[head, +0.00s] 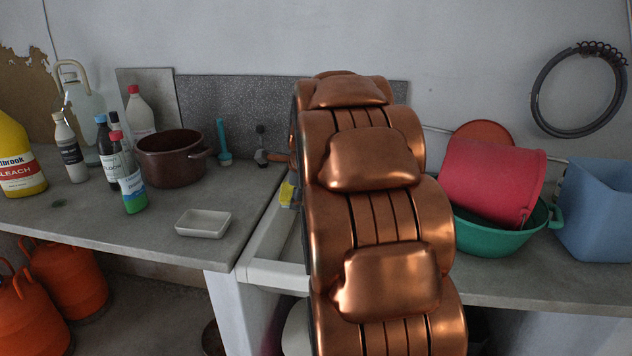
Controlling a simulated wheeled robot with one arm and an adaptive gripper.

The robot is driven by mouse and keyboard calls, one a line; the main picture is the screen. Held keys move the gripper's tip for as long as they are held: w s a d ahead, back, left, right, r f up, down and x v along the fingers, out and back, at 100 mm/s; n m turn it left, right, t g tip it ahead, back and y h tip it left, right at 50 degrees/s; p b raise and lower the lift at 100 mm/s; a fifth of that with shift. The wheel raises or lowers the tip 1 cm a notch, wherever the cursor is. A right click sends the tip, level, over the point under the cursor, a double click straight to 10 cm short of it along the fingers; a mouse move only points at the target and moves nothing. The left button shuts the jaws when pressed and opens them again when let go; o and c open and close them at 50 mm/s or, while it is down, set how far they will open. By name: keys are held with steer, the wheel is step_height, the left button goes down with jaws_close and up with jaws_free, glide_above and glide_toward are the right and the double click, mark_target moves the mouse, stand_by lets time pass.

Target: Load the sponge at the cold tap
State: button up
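A large copper segmented body, which I take to be my arm, fills the middle of the head view and covers most of the sink. My gripper is not visible. A small yellow and bluish patch (287,193) shows at the arm's left edge, above the sink; it may be the sponge, but too little shows to be sure. A small tap-like fitting (262,156) with a dark upright part stands at the back wall, left of the arm. I cannot tell whether it is the cold tap. The pale sink (272,270) shows only at its left and front rim.
The left worktop (120,225) holds several bottles, a glass demijohn (82,112), a brown pot (172,160), a turquoise brush (223,142) and a white dish (203,223). Right stand a green basin (490,240) with a red bucket (492,180), and a blue bin (600,212). Orange gas bottles (68,278) stand below left.

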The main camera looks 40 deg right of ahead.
mark_target(288, 196)
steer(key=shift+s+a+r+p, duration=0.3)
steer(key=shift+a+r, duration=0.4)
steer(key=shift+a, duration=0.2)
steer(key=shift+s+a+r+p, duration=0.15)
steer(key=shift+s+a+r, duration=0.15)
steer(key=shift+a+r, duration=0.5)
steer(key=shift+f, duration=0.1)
